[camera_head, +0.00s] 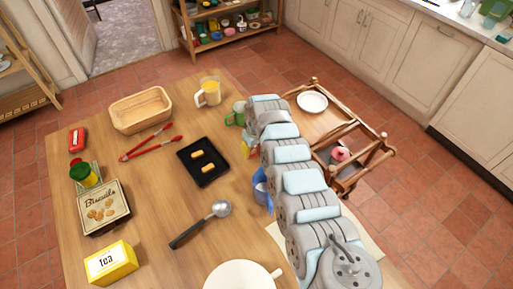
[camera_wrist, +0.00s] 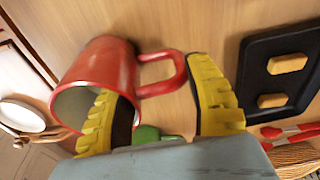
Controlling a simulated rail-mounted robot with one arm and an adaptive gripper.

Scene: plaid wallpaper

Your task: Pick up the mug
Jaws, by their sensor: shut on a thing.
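A red mug (camera_wrist: 103,62) lies close under my gripper (camera_wrist: 160,105) in the wrist view, its open rim toward the lower left and its handle toward the right. One yellow finger reaches into the mug's mouth. The other finger is on the outer side of the handle, at or against it. My gripper is shut on the mug, with wall and handle between the fingers. I cannot tell if the mug touches the table.
A black tray (camera_head: 187,168) with two yellowish pieces lies left of my arm. A green mug (camera_head: 238,113) and a blue mug (camera_head: 260,186) stand beside the arm. A ladle (camera_head: 202,224), red tongs (camera_head: 150,143), a basket (camera_head: 118,113) and a white bowl-like vessel (camera_head: 240,278) are also on the table.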

